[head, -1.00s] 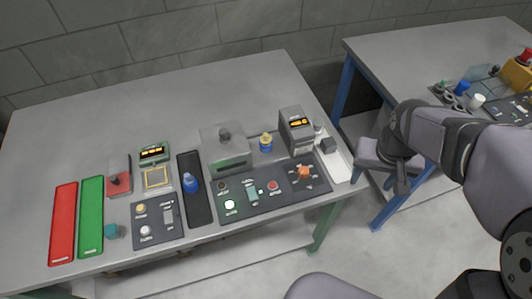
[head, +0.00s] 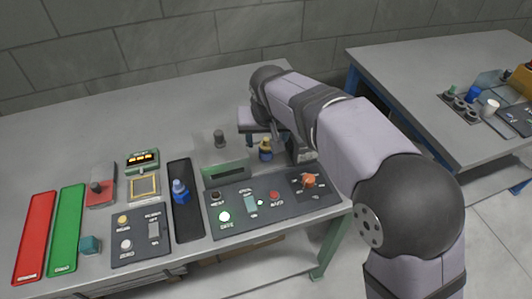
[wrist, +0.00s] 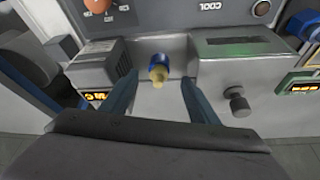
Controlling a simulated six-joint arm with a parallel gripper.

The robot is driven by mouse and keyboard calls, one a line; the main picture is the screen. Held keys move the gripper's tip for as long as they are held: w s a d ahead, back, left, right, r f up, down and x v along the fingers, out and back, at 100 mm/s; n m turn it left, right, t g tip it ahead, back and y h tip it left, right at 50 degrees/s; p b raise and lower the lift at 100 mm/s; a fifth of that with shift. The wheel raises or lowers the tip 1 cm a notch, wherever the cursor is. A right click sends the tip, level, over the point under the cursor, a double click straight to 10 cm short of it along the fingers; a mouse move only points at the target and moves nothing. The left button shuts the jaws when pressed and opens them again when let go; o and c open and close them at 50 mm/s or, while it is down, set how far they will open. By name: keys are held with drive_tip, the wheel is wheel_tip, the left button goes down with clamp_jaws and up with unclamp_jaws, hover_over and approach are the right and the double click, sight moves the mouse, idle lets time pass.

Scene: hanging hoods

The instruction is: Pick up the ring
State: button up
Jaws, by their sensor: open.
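A small blue and yellow piece (head: 265,150) stands on the table between the grey hood box and the grey display unit. In the wrist view this piece (wrist: 158,70) shows a yellow knob and a blue body. I cannot tell whether it is or bears the ring; no plain separate ring is clear. My gripper (wrist: 158,82) is open, with its two fingers spread to either side of the piece in the wrist view and nothing held. In the head view my gripper (head: 262,128) is just behind the piece, its fingertips partly hidden.
The hood box (head: 226,172) with a dark knob stands beside the piece. The display unit (wrist: 100,65) stands on its other side. A control panel (head: 235,205) lies in front, and a blue bottle-like piece (head: 180,190) stands on a black tray (head: 186,222). The table's back is clear.

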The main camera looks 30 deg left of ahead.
sight(266, 148)
drive_tip(key=shift+x, duration=3.25)
drive_tip(key=shift+w, duration=0.1)
drive_tip(key=c, duration=1.1)
